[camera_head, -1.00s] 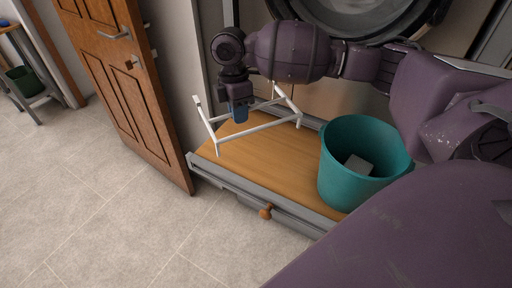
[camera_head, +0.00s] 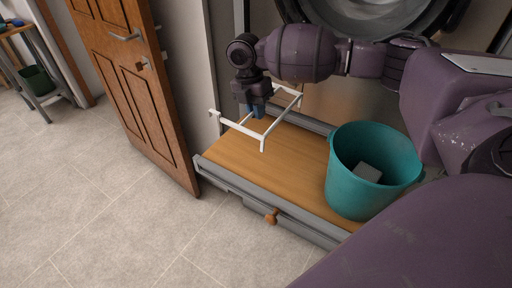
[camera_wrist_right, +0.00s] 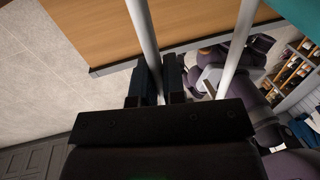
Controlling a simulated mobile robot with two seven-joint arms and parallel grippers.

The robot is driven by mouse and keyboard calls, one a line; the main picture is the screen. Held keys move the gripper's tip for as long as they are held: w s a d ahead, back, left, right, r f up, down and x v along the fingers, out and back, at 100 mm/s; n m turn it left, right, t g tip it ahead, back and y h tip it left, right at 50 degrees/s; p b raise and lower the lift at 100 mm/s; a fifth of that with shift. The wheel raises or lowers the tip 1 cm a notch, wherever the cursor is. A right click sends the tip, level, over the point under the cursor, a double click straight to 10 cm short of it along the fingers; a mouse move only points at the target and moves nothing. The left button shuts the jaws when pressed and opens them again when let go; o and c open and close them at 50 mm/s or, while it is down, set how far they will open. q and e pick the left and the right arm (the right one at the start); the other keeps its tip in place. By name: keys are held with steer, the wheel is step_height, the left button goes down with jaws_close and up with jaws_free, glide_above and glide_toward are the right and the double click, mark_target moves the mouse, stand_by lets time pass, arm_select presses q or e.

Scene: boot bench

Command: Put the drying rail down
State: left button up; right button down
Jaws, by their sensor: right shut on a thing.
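The drying rail is a white frame of thin bars (camera_head: 283,119) in the head view. My right gripper (camera_head: 257,108) points down and is shut on one of its bars. In the right wrist view, a white bar (camera_wrist_right: 143,35) runs between the two fingers (camera_wrist_right: 158,78), and a second bar (camera_wrist_right: 238,45) passes to the right. The rail appears held above the wooden pull-out board (camera_head: 235,157), with its left end in front of the wall. The exact gap to the board cannot be told. My left gripper is not in view.
A teal bucket (camera_head: 350,190) with a grey block (camera_head: 367,172) inside stands on the board's right part. The board has a grey edge and a wooden knob (camera_head: 271,217). A brown door (camera_head: 140,85) stands open at left. The board's left and middle are clear.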

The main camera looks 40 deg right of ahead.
steer(key=x, duration=0.4)
steer(key=w+b+x, duration=0.1)
steer(key=x, duration=0.3)
steer(key=w+a+b+x, duration=0.1)
steer(key=x, duration=0.3)
steer(key=shift+w+f, duration=0.15)
steer(key=shift+f, duration=0.55)
steer(key=shift+f+b, duration=0.3)
steer(key=shift+f, duration=0.05)
steer(key=shift+r, duration=0.1)
steer(key=c, duration=1.7)
jaws_free()
steer(key=o, duration=0.5)
